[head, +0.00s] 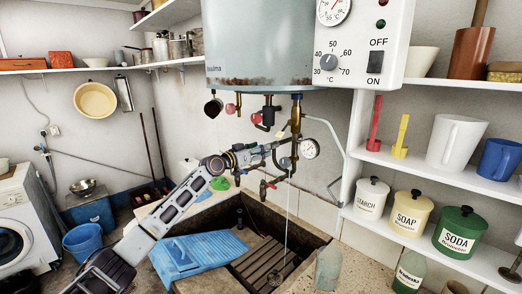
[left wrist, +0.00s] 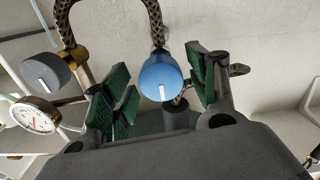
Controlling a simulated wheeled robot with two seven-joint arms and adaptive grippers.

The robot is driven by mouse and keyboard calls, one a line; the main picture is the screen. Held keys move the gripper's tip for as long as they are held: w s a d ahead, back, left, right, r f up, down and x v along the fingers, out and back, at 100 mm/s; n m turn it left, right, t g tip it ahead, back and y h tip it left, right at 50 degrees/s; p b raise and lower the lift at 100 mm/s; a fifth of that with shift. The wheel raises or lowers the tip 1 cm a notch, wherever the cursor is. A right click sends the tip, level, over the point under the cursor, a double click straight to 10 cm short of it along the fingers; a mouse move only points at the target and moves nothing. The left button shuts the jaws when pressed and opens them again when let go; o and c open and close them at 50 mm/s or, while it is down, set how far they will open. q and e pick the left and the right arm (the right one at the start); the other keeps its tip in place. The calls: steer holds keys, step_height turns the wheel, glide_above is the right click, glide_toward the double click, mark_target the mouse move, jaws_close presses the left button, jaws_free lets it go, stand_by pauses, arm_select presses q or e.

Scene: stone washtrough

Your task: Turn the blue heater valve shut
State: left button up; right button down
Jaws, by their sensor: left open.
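The blue heater valve (left wrist: 161,78) is a round knob with a short white mark running nearly up and down on its face. It shows in the left wrist view between the two green-padded fingers of my left gripper (left wrist: 163,92). The fingers are open, with a visible gap on each side of the knob. In the head view my left gripper (head: 272,153) is at the pipework below the heater (head: 258,45), and I cannot make out the blue knob there. My right gripper is not clearly in view.
A grey knob (left wrist: 45,71) and a pressure gauge (left wrist: 35,115) sit left of the blue knob. Red-handled valves (head: 231,108) hang under the heater. A thin stream (head: 287,215) falls into the stone trough (head: 312,238). Shelves with jars stand at right.

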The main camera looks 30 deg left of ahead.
stand_by(0.3)
arm_select(q)
steer(key=shift+w, duration=0.1)
steer(key=c, duration=1)
